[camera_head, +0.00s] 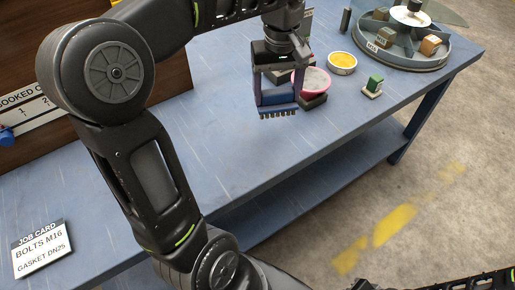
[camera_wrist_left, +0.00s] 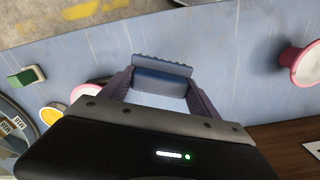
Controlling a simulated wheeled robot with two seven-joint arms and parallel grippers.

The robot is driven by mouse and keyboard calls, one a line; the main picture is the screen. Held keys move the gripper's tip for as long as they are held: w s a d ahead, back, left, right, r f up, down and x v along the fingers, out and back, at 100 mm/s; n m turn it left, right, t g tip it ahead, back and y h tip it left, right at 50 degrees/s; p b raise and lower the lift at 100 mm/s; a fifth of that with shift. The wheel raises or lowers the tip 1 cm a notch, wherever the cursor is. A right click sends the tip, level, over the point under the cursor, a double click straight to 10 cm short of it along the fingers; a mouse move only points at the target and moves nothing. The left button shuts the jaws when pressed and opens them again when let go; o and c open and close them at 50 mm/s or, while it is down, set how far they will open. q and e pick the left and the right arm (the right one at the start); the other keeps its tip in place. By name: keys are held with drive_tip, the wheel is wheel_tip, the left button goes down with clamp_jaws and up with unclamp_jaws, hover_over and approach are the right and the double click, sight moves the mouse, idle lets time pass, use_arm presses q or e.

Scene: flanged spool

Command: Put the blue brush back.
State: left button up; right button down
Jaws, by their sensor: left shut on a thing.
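The blue brush (camera_head: 279,100) is held between the fingers of my left gripper (camera_head: 277,96), bristle side facing away from the gripper. In the left wrist view the brush (camera_wrist_left: 160,80) spans the gap between the two purple-grey fingers of my left gripper (camera_wrist_left: 160,96). It appears to be above the blue table (camera_head: 225,155); its exact height cannot be told. Part of my right arm shows at the bottom right of the head view, but its gripper does not.
A round tray (camera_head: 437,57) holds blocks. A pink-flanged spool (camera_wrist_left: 303,63) shows in the wrist view.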

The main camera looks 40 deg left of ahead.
sight(274, 113)
use_arm(q)
drive_tip(key=shift+s, duration=0.55)
drive_tip(key=shift+w, duration=0.3)
drive_tip(key=shift+s+f, duration=0.15)
drive_tip(key=shift+f, duration=0.05)
wheel_tip(274, 113, down, 6)
drive_tip(key=shift+r, duration=0.1)
drive_tip(key=shift+f, duration=1.9)
drive_tip(key=shift+f, duration=0.2)
drive_tip(key=o, duration=1.2)
